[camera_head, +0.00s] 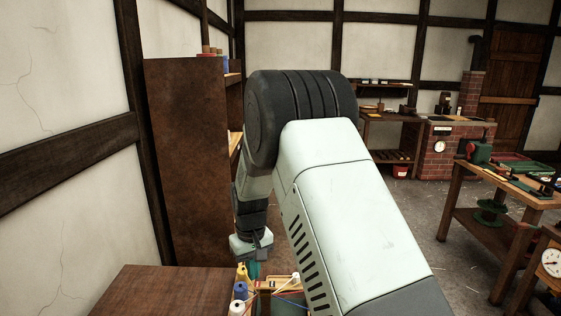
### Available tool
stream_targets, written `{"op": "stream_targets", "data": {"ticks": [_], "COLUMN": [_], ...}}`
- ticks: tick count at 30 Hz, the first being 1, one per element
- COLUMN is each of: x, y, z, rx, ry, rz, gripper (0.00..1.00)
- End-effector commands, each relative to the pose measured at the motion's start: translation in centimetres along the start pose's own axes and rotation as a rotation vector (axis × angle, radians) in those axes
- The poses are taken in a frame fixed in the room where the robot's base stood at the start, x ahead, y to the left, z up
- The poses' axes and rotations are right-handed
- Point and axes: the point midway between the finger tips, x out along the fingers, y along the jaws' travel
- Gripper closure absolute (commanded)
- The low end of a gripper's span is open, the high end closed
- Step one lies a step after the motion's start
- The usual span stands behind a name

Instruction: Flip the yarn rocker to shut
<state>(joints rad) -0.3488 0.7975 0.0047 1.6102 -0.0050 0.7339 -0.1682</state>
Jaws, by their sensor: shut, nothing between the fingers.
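My gripper (254,269) points down at the bottom centre-left, just above and behind a group of yarn things on a bench. Its teal fingers are small here and partly hidden by them; it is shut and holds nothing. A wooden frame or box (265,284) with coloured yarn strands stands just right of and below the gripper. A small white rounded part (296,278) shows at its right end. I cannot make out the yarn rocker for sure, nor which way it is tipped. My pale arm hides much of the area to the right.
Yarn cones, yellow (242,273), blue (240,291) and white (237,308), stand close left of the gripper. A bare brown wooden top (165,292) lies further left. A tall brown cabinet (187,160) rises behind. A tool-laden workbench (528,197) stands at the right.

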Motion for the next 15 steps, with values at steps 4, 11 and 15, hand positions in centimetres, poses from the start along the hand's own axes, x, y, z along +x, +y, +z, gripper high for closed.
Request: {"op": "stream_targets", "data": {"ticks": [4, 11, 15], "x": [0.02, 0.36, 0.65], "y": [0.00, 0.00, 0.01], "z": [0.00, 0.00, -0.01], "rx": [0.000, 0.000, 0.000], "ry": [0.000, 0.000, 0.000], "rz": [0.000, 0.000, 0.000], "gripper": [1.00, 1.00, 1.00]}}
